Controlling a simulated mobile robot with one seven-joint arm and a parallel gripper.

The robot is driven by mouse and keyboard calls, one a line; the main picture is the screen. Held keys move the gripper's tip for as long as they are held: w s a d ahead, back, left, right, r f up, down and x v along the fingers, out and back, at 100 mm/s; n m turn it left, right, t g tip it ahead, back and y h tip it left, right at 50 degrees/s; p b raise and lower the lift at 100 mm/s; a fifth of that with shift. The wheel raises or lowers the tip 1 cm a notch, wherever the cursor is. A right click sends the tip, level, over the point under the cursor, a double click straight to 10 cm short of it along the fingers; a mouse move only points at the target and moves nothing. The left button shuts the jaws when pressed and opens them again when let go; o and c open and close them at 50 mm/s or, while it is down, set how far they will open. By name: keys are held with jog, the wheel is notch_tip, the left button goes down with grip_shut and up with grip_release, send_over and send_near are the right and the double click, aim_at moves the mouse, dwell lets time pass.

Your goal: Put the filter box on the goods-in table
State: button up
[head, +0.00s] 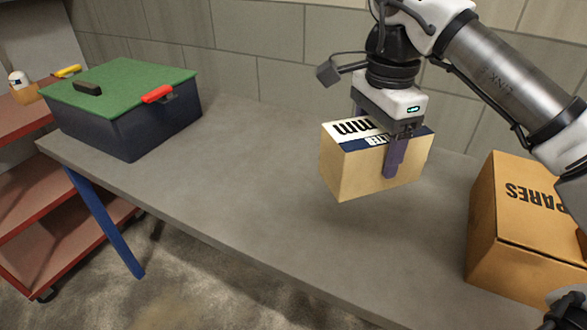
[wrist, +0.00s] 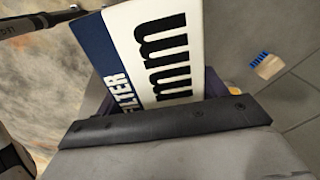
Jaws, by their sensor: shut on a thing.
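The filter box (head: 345,175) is a tan carton with a white and dark blue printed top. My gripper (head: 392,160) is shut on it, with a purple finger down its near side. The box is slightly tilted and appears held a little above the grey table (head: 225,165); whether its far lower edge touches cannot be told. In the wrist view the box top (wrist: 155,50) with the word FILTER fills the middle, and the gripper's fingers are mostly hidden behind the dark bar at the bottom.
A dark blue bin with a green lid (head: 125,85) and red handle stands at the table's left end. A cardboard box marked SPARES (head: 510,230) stands at right. A red shelf cart (head: 60,195) is at far left. The table's middle is clear; a block wall runs behind.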

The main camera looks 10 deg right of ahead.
aim_at(368, 180)
jog(key=r+n, duration=0.1)
jog(key=s+n, duration=0.1)
jog(key=n, duration=0.1)
jog(key=shift+s+a+r+n, duration=0.15)
jog(key=shift+a+r+n, duration=0.15)
jog(key=shift+a+r, duration=0.05)
jog(key=shift+f, duration=0.1)
jog(key=shift+n, duration=0.3)
notch_tip(368, 180, down, 19)
jog(key=p, duration=0.2)
jog(key=shift+p, duration=0.3)
jog(key=shift+f, duration=0.35)
jog(key=shift+f+b, duration=0.2)
jog(key=shift+b, duration=0.15)
jog(key=o, duration=1.3)
jog(key=shift+r, duration=0.1)
jog(key=shift+r, duration=0.1)
notch_tip(368, 180, up, 12)
jog(key=shift+r+b, duration=0.1)
jog(key=shift+b, duration=0.85)
